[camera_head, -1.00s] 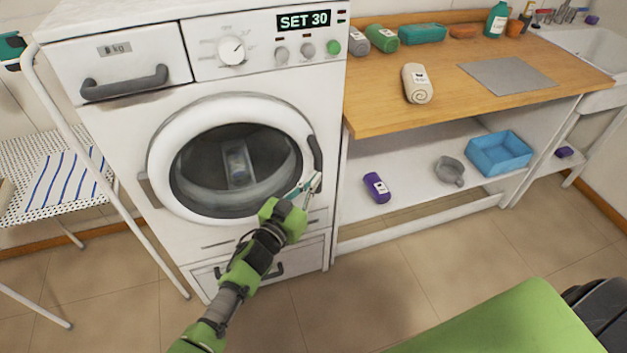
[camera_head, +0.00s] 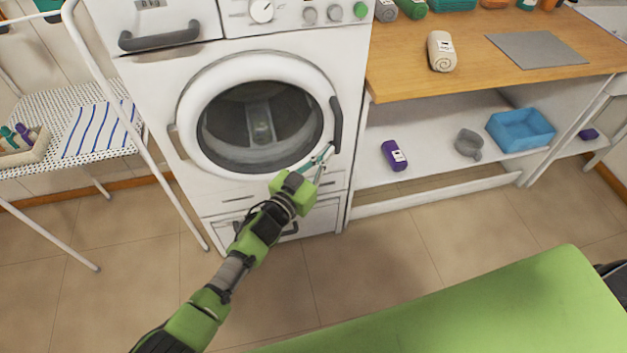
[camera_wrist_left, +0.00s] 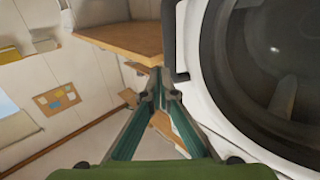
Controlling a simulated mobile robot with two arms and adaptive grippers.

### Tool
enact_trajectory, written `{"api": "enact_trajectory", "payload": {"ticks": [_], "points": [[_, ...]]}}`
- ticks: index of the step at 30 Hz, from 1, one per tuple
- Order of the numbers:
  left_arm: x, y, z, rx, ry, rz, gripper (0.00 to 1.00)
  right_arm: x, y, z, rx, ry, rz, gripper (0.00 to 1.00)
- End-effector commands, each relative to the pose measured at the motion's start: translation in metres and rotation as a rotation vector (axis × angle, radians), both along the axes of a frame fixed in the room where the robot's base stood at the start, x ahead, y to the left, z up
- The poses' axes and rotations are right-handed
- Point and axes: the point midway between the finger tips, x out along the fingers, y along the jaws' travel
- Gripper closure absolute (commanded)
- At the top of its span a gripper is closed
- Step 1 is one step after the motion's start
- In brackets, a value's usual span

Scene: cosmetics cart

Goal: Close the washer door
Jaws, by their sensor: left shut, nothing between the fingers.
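The washer (camera_head: 215,140) stands at the left with its round door (camera_head: 185,125), a white ring around dark glass. The door lies against or very near the washer front; I cannot tell if it is latched. Its dark handle (camera_head: 336,125) is on the right edge. My left gripper (camera_head: 322,160) is shut and empty, with its fingertips close by the lower end of the handle; contact is unclear. In the left wrist view the shut fingers (camera_wrist_left: 165,97) point past the door's rim (camera_wrist_left: 198,85), just below the dark handle (camera_wrist_left: 180,45). My right gripper is not seen.
A wooden counter (camera_head: 400,80) with a rolled towel (camera_head: 441,52) stands right of the washer. Its lower shelf (camera_head: 425,165) holds a purple bottle (camera_head: 394,155), a grey cup (camera_head: 468,143) and a blue basin (camera_head: 520,131). A drying rack (camera_head: 60,105) stands left.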

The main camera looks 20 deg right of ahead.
Motion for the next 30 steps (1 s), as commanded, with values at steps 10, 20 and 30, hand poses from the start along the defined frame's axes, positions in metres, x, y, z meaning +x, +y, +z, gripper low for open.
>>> {"api": "enact_trajectory", "payload": {"ticks": [10, 20, 30], "points": [[-0.050, 0.038, -0.004, 0.003, 0.005, 0.000, 1.00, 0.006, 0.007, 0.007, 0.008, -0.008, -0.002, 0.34], [-0.070, 0.052, -0.005, 0.005, 0.005, 0.001, 1.00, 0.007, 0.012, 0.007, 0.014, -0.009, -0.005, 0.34], [-0.063, 0.091, -0.070, 0.080, 0.109, 0.104, 1.00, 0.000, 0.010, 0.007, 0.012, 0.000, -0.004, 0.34]]}}
